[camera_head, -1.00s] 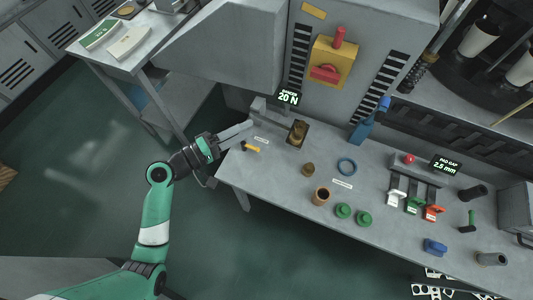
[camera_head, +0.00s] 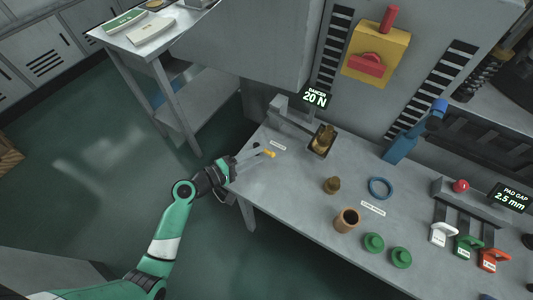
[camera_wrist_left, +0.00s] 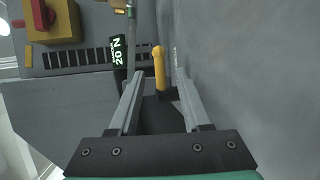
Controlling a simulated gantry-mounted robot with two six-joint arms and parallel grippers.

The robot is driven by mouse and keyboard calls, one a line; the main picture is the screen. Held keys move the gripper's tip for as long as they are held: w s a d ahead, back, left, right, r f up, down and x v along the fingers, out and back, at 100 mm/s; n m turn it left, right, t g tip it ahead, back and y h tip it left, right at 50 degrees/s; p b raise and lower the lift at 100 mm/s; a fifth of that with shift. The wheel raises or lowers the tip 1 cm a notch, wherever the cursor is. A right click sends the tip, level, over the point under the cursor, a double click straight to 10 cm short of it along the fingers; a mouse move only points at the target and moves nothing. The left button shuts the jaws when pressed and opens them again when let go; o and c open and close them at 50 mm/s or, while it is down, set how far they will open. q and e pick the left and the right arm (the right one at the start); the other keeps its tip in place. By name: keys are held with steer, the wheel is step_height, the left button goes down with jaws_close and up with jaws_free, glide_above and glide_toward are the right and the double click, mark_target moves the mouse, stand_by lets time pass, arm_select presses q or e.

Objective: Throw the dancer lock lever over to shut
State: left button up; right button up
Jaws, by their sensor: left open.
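The dancer lock lever has a yellow-orange handle (camera_head: 269,154) and a dark base, at the left end of the grey bench. In the left wrist view the handle (camera_wrist_left: 159,68) points up the picture, its dark base lower down. I cannot tell how far the fingertips pass the handle. The dancer display (camera_head: 315,98) reads 20 N and also shows in the left wrist view (camera_wrist_left: 118,52).
A brown cup (camera_head: 346,220), a blue ring (camera_head: 381,188) and green pieces (camera_head: 373,242) lie to the right. The bench's left edge is under my wrist.

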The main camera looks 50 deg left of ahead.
mark_target(266, 151)
arm_select(q)
steer(key=b+x, duration=0.1)
steer(key=x, duration=0.3)
steer(key=shift+w+d, duration=0.1)
steer(key=shift+w, duration=0.1)
jaws_close()
